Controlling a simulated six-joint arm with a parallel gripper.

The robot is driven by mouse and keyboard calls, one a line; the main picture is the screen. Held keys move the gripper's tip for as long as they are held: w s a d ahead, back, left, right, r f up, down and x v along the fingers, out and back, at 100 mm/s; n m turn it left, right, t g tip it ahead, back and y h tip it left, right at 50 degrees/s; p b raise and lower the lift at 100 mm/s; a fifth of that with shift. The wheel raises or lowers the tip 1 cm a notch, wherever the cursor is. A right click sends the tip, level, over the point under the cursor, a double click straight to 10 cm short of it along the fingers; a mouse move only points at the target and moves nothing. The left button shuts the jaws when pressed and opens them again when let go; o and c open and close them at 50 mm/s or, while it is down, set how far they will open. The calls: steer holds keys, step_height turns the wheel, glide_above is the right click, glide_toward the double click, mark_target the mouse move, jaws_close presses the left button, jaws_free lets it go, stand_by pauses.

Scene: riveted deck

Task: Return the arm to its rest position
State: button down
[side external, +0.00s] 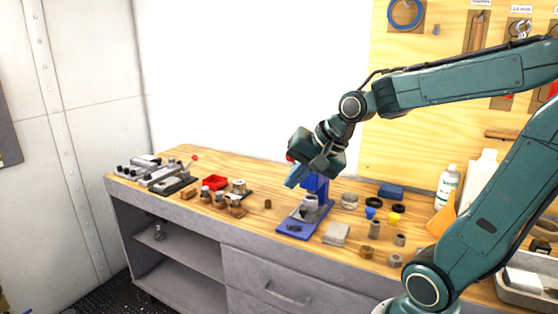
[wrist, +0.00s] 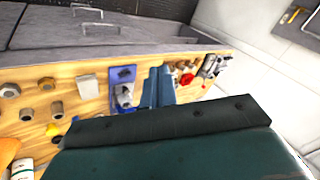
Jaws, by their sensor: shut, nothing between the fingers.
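My gripper (side external: 294,177) hangs above the workbench in the side external view, at the end of the green arm reaching in from the right. Its blue fingers are together and empty. In the wrist view the fingers (wrist: 158,86) point over the bench, beside a blue stand (wrist: 123,78). From this angle I cannot tell how far apart the gripper and stand are.
A white bottle (side external: 447,186) stands at right by the pegboard. Room above the bench at left is clear.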

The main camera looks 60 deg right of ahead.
steer(key=s+a+n+g, duration=0.1)
steer(key=s+a+n, duration=0.6)
steer(key=s+n, duration=0.4)
steer(key=shift+s+n+g, duration=0.25)
steer(key=shift+n+g, duration=0.05)
steer(key=shift+n, duration=0.5)
